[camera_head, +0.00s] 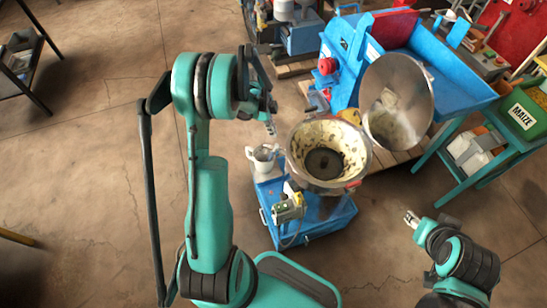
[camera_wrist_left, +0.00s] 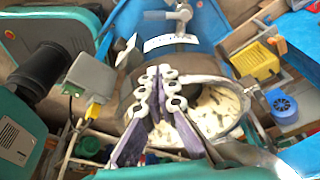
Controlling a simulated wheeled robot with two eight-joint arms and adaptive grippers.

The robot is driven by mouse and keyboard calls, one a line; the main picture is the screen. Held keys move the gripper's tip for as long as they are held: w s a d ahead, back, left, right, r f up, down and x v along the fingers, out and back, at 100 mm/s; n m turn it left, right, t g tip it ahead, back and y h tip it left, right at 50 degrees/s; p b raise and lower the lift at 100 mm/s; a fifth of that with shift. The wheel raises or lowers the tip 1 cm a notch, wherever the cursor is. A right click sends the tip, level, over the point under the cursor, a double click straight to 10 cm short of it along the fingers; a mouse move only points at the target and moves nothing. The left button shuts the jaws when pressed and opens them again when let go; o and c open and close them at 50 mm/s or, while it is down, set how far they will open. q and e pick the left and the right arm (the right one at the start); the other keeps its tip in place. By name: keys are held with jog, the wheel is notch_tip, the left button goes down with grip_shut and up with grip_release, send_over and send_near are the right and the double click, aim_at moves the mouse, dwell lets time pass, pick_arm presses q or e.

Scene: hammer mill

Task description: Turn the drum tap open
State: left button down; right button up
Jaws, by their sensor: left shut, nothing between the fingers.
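A grey metal fitting that looks like a tap (camera_wrist_left: 183,14) stands at the top of the left wrist view, on a blue body with a white label (camera_wrist_left: 170,42). I cannot make out its handle position. I cannot pick out the tap in the head view. My left gripper (camera_head: 271,126) is beside the steel bowl's left rim in the head view. In the left wrist view its fingers (camera_wrist_left: 161,76) are together and empty, below the tap in the picture and apart from it. My right gripper (camera_head: 411,217) is at the lower right, away from the machine; its jaws are too small to judge.
A steel bowl (camera_head: 300,148) with pale, speckled residue sits above a blue wheeled base (camera_head: 315,228). A white jug (camera_head: 263,156) stands just below my left gripper. A round open lid (camera_head: 398,88) and a blue tray table (camera_head: 465,88) are to the right.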

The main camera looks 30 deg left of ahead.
aim_at(272, 154)
pick_arm(q)
notch_tip(272, 154, down, 17)
jog(key=m+h+b, duration=0.1)
jog(key=m+b, duration=0.1)
jog(key=b, duration=0.2)
jog(key=shift+s+d, duration=0.15)
jog(key=shift+d, duration=0.15)
jog(key=shift+m+g, duration=0.3)
